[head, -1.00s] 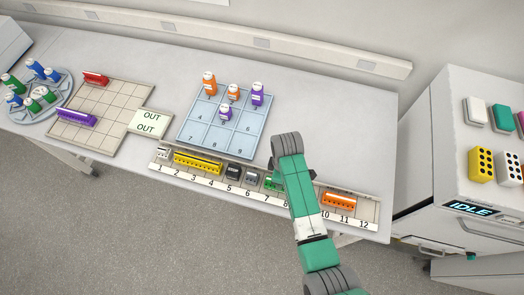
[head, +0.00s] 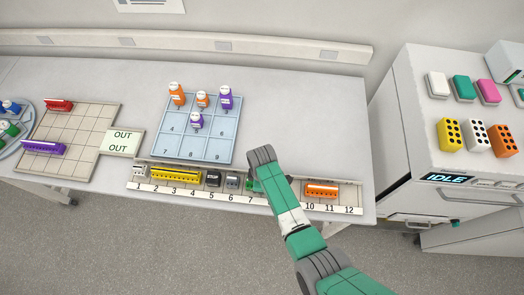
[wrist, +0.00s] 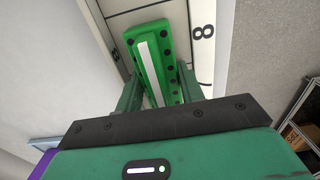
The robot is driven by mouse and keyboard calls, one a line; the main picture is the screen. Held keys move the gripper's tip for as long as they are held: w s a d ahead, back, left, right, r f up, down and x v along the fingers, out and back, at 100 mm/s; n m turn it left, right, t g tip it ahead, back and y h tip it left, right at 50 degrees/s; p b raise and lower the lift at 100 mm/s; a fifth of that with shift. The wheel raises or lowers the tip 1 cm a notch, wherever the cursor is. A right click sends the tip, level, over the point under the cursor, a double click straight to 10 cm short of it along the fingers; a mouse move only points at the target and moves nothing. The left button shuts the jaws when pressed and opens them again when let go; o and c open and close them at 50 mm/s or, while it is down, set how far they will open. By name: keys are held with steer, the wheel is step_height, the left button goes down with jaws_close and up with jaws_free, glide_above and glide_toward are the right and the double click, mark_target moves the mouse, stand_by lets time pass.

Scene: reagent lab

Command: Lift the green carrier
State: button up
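The green carrier (wrist: 155,62) is a long green block with a white strip on top and dark holes along its side. It sits in the numbered rail by the 8 mark. In the head view only a small part of the green carrier (head: 252,186) shows beside my arm around slots 7 and 8. The rest is hidden. In the wrist view my gripper (wrist: 160,88) is over it, its two fingers apart, one on each side of the carrier's near end. I see no clear sign of the fingers pressing on it.
The numbered rail (head: 160,189) also holds a yellow carrier (head: 176,174), dark and grey blocks to the left, and an orange carrier (head: 321,190) to the right. Behind it is a blue grid tray (head: 180,148) with bottles. The table at back right is clear.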

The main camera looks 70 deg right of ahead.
steer(key=c, duration=0.3)
